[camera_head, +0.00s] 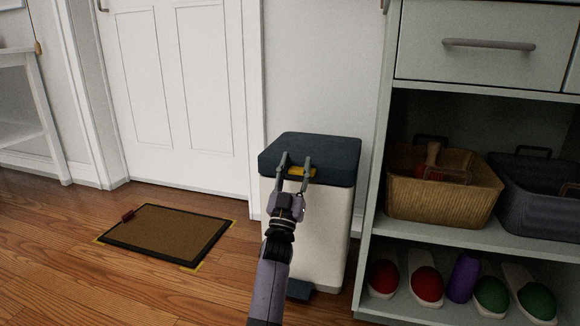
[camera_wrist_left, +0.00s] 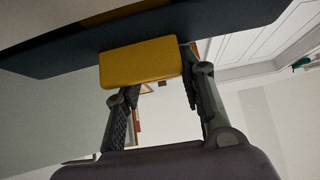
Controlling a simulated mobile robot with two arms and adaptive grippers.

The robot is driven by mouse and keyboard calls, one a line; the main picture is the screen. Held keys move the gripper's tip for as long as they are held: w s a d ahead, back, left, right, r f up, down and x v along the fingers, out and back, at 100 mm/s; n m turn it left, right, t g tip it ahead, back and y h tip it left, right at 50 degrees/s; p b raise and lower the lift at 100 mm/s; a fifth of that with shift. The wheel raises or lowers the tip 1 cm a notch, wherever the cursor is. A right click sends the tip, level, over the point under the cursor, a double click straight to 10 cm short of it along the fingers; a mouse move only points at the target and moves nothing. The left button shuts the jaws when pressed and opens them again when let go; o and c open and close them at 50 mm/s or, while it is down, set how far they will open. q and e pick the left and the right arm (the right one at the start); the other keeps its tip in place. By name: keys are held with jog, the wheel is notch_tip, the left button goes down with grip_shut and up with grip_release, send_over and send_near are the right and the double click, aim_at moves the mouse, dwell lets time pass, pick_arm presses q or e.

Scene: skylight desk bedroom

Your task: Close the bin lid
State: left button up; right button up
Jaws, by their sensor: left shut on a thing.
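The bin (camera_head: 327,228) has a pale body and stands between the door and the shelf unit. Its dark blue lid (camera_head: 318,146) lies roughly level over the top of the body; I cannot tell whether a small gap is left under it. A yellow tab (camera_head: 297,172) sticks out from the lid's front edge. My left gripper (camera_head: 296,165) is at this tab, one finger on each side, shut on it. The left wrist view shows the yellow tab (camera_wrist_left: 140,66) between the fingers, with the dark lid (camera_wrist_left: 215,27) above. My right gripper is not in view.
A shelf unit (camera_head: 375,190) stands close on the bin's right, with a wicker basket (camera_head: 440,205), a dark basket and several shoes. A doormat (camera_head: 170,235) lies on the floor to the left, before a white door (camera_head: 180,90). A dark pedal (camera_head: 300,290) is at the bin's foot.

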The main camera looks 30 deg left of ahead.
aim_at(301, 175)
pick_arm(q)
jog(key=o, duration=0.7)
jog(key=shift+w+d+f+h, duration=0.25)
jog(key=shift+w+d, duration=0.05)
jog(key=shift+d, duration=0.15)
jog(key=shift+w+d+f+h, duration=0.2)
jog(key=shift+w+d+h, duration=0.1)
jog(key=shift+d, duration=0.1)
jog(key=shift+c, duration=0.2)
jog(key=o, duration=0.6)
jog(key=shift+s+a+f+y, duration=0.15)
jog(key=shift+a+y, duration=0.1)
jog(key=shift+a, duration=0.1)
jog(key=shift+s+d+f+b, duration=0.1)
jog(key=shift+f+b, duration=0.5)
jog(key=shift+f, duration=0.55)
notch_tip(301, 175, down, 17)
